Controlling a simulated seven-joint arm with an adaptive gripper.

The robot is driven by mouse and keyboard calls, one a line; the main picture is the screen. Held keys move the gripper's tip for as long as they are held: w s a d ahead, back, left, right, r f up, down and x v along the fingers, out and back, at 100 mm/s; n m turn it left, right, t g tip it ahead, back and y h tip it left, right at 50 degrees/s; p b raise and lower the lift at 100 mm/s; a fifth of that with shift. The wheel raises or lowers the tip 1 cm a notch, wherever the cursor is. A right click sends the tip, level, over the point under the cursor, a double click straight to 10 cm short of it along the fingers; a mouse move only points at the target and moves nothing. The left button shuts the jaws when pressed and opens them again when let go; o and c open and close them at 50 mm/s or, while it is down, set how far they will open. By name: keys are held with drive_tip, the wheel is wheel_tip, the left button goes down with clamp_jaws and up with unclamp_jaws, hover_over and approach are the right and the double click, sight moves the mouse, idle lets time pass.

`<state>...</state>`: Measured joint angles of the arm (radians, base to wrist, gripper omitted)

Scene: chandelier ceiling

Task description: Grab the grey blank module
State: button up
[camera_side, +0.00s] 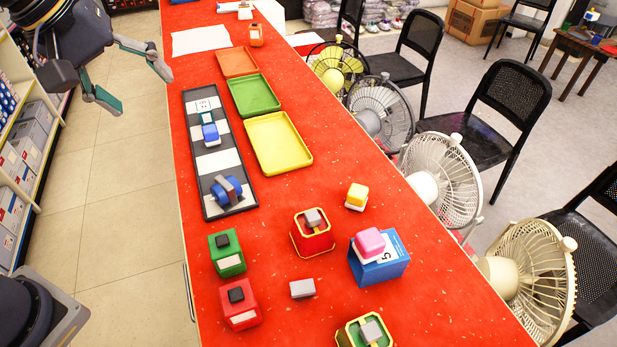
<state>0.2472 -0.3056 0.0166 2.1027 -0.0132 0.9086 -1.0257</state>
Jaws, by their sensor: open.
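A small grey block with a plain pale front (302,288) lies on the red table, between the red box and the blue box. Similar grey blocks sit on the red box with yellow edges (313,218) and in the green box with yellow edges (371,331); I cannot tell which one is the grey blank module. My gripper (140,88) is at the upper left, off the table's left edge. Its fingers are spread wide with nothing between them. It is far from all the grey blocks.
A dark rack (242,172) holds blue modules. Orange, green and yellow trays (270,122) lie beside it. A blue box (385,268) carries a pink block. A green box (227,259) and a red box (239,309) stand front left. Fans (440,180) line the right edge.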

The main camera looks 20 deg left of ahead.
drive_tip(key=w+d+f+g, duration=0.1)
drive_tip(key=w+d+f, duration=0.1)
drive_tip(key=d, duration=0.3)
drive_tip(key=w+d+f+g, duration=0.1)
drive_tip(key=w+d+f, duration=0.15)
drive_tip(key=d, duration=0.25)
drive_tip(key=m+g+y, duration=0.1)
drive_tip(key=m+g, duration=0.1)
drive_tip(key=g, duration=0.1)
hover_over(303, 289)
wheel_tip(303, 289, down, 26)
drive_tip(key=shift+w+d+r, duration=0.15)
drive_tip(key=shift+r, duration=0.1)
drive_tip(key=shift+a+f, duration=0.2)
drive_tip(key=shift+f, duration=2.8)
drive_tip(key=c, duration=1.1)
